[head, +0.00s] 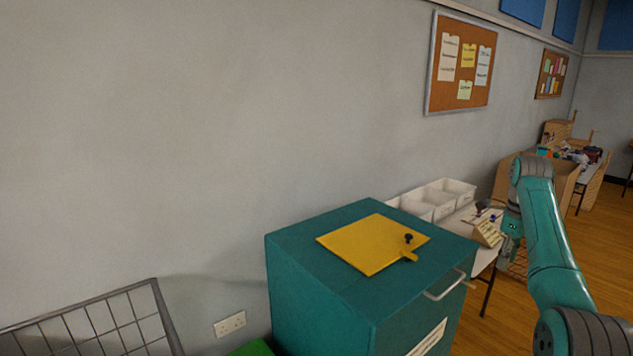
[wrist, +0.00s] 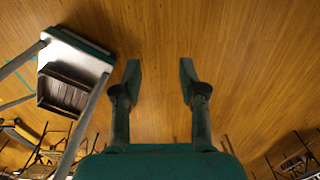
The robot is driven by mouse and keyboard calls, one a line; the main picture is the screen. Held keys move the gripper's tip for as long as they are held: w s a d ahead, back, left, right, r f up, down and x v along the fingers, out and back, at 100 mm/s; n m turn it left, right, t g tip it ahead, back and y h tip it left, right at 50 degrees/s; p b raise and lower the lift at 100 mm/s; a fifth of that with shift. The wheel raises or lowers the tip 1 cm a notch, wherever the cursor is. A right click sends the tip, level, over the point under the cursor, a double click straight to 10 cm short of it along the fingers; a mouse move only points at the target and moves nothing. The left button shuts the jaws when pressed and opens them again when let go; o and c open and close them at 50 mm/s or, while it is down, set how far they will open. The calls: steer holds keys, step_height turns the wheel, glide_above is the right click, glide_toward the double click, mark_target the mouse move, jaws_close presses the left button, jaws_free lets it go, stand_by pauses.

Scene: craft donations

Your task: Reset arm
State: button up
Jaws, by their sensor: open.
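My gripper (wrist: 160,82) is open and empty in the wrist view, with its two fingers apart over bare wooden floor. In the head view my teal arm rises at the right, and the gripper end is hard to make out behind the arm. A teal cabinet (head: 318,290) stands left of the arm in the head view. A yellow flap (head: 365,247) with a small black knob (head: 408,238) lies on its top.
White bins (head: 447,199) stand on a table behind the cabinet. A wire rack (head: 98,322) is at the lower left. Cluttered tables stand at the far right. In the wrist view, a stool-like piece of furniture (wrist: 80,55) is at the left.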

steer(key=s+a+f+n+t+h, duration=0.1)
steer(key=a+f+n+t, duration=0.2)
steer(key=f, duration=1.2)
steer(key=s+a+f+n, duration=0.1)
steer(key=a+f+n, duration=0.25)
steer(key=f, duration=1.15)
steer(key=s+a+f+n+t, duration=0.25)
steer(key=s+a+f, duration=0.35)
steer(key=s+f, duration=0.3)
steer(key=s+a+f+n+t, duration=0.1)
steer(key=s+a+f+n, duration=0.35)
steer(key=s+f, duration=0.45)
steer(key=s+a+r+n+t, duration=0.2)
steer(key=s+a+n, duration=0.2)
steer(key=s, duration=0.8)
steer(key=s+a+r+n+t, duration=0.1)
steer(key=s+a+n+t, duration=0.3)
steer(key=s, duration=0.9)
steer(key=s+a+r+n+t, duration=0.1)
steer(key=s+a+r+n, duration=0.1)
steer(key=s+r, duration=0.7)
steer(key=s+a+r+n+t+y, duration=0.1)
steer(key=s+r+n, duration=0.4)
steer(key=s+r, duration=0.5)
step_height(320, 180, up, 6)
steer(key=shift+a+r, duration=0.2)
steer(key=shift+a, duration=0.35)
steer(key=shift+s, duration=0.1)
